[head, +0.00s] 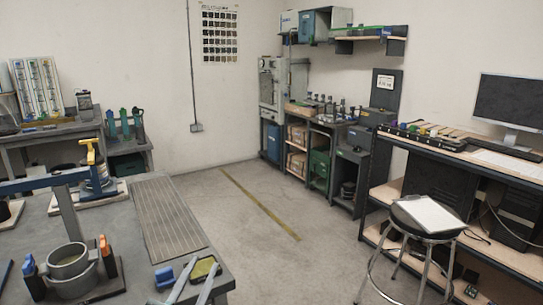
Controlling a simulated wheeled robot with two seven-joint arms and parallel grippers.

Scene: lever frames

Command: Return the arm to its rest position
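A blue lever arm (40,181) with a yellow handle (90,151) shows at the left of the head view. It lies slightly tilted, its right end higher, above a grey workbench (133,262). The handle end is over a pale base (62,204) with a round coil-like part.
A grey ring (69,262) stands between blue- and orange-topped dark blocks near the bench front. A blue block (164,277) and a yellow-green pad (204,269) lie near the bench corner. A ribbed mat (168,218) is clear. A stool (428,220) stands right; the floor between is free.

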